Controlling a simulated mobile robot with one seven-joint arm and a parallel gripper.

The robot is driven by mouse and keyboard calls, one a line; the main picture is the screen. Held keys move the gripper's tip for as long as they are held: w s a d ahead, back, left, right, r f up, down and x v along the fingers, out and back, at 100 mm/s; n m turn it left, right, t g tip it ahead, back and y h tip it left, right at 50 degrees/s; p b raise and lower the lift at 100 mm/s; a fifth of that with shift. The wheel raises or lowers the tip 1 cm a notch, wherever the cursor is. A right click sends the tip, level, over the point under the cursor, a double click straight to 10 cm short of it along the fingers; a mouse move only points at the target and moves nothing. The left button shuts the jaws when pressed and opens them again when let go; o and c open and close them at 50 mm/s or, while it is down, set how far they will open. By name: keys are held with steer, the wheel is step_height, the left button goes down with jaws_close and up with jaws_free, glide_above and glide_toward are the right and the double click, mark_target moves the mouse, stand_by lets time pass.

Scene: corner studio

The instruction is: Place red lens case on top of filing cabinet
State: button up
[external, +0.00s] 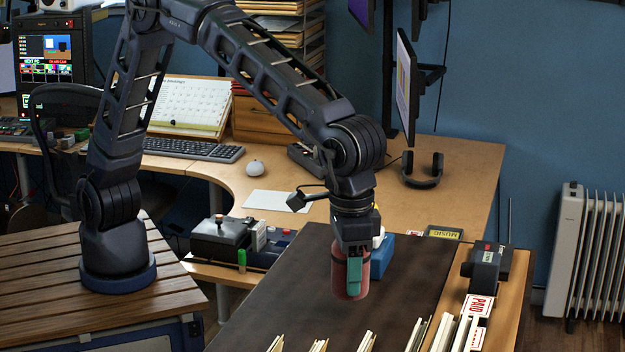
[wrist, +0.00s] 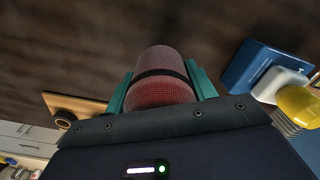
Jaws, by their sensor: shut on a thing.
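The red lens case (external: 341,281) is a reddish, mesh-textured cylinder with a dark band. My gripper (external: 354,278) is shut on it, with teal fingers on its two sides. The case also shows between the fingers in the wrist view (wrist: 160,92). It hangs roughly upright over a dark brown top (external: 290,287), which looks like the top of the filing cabinet. I cannot tell for sure whether the case's bottom is touching that top or a little above it.
A blue box (external: 380,258) with white and yellow things stands close to the case. A dark device (external: 485,265) and PAID cards lie at the right. Several upright files (external: 415,335) line the front edge. The dark top left of the case is bare.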

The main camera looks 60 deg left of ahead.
steer(key=shift+f, duration=2.05)
steer(key=o, duration=1.2)
steer(key=shift+f, duration=0.1)
